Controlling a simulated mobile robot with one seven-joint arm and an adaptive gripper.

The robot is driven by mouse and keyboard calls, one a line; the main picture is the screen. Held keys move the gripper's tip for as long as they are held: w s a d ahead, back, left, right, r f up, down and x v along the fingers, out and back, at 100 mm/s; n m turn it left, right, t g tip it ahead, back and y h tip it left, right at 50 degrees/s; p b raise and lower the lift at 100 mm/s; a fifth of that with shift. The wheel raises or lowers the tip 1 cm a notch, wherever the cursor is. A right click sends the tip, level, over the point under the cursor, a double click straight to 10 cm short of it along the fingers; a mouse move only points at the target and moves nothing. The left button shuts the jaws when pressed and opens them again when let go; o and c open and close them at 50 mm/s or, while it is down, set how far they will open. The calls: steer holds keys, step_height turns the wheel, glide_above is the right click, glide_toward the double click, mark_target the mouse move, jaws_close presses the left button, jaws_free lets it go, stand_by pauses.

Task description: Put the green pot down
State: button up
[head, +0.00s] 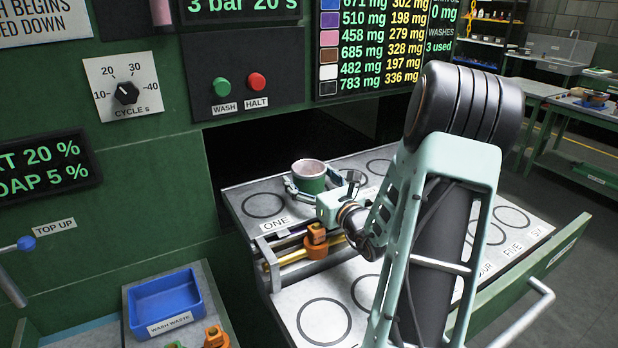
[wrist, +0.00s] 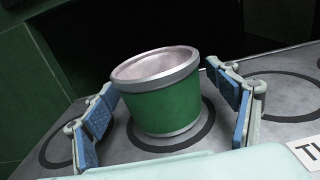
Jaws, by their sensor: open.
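The green pot (wrist: 165,103) has a grey rim and base band and a pale pinkish inside. It stands upright on the drawer top, within a dark ring mark, in the wrist view. It also shows in the head view (head: 309,180), at the back of the pulled-out drawer. My gripper (wrist: 172,98) is open around the pot, one blue-padded finger on each side. Gaps show between the pads and the pot, narrower at the left finger's tip. In the head view my gripper (head: 313,187) partly hides the pot's lower part.
The drawer top (head: 235,192) has several ringed places with labels such as ONE (head: 275,223). A dark opening lies behind the pot. A blue waste tray (head: 165,300) stands at the lower left. The green panel wall (head: 150,160) is close at left.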

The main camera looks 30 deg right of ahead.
steer(key=shift+r, duration=0.25)
steer(key=s, duration=1.2)
steer(key=shift+a+f+b, duration=0.1)
steer(key=shift+a+b, duration=0.25)
steer(key=shift+b, duration=0.05)
